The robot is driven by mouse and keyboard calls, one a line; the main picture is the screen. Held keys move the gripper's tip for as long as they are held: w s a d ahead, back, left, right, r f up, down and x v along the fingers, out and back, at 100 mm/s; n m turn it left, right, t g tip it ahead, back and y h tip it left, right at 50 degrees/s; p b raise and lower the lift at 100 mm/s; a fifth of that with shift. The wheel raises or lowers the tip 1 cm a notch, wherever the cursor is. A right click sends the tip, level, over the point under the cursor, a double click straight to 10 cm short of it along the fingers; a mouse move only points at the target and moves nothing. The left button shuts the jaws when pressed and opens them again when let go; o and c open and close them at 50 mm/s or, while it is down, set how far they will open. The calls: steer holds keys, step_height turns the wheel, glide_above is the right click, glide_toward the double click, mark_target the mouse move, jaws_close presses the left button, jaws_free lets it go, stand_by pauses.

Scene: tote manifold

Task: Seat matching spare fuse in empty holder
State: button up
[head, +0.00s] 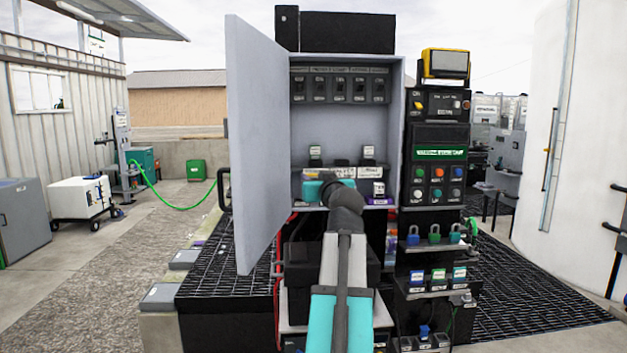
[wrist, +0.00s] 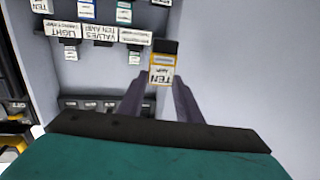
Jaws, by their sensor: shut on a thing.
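My gripper (wrist: 158,88) is shut on a fuse (wrist: 162,73) with a white label reading TEN, an orange-yellow band and a black end. The wrist view is upside down. A holder label reading VALVES TEN AMP (wrist: 102,33) sits between a LIGHT label (wrist: 68,29) and a third label (wrist: 135,38). Seated fuses stand at the LIGHT holder (wrist: 70,52) and the third holder (wrist: 134,56); no fuse shows at the middle one. The held fuse is apart from the holders. In the head view my arm hides the fingertips and held fuse.
The grey cabinet (head: 397,130) stands open, its door (head: 258,130) swung out at left. Several breakers (head: 340,88) line its top. More fuses (wrist: 124,12) stand in the lower row. A black control panel (head: 437,185) with padlocks adjoins it at right. The cabinet's middle is clear.

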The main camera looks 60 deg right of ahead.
steer(key=v, duration=0.4)
steer(key=shift+w+a, duration=0.25)
steer(key=shift+w, duration=0.05)
steer(key=shift+r, duration=0.15)
stand_by(0.4)
step_height(320, 180, up, 12)
steer(key=p, duration=0.5)
stand_by(1.4)
steer(key=shift+s+f, duration=0.1)
steer(key=shift+f, duration=0.1)
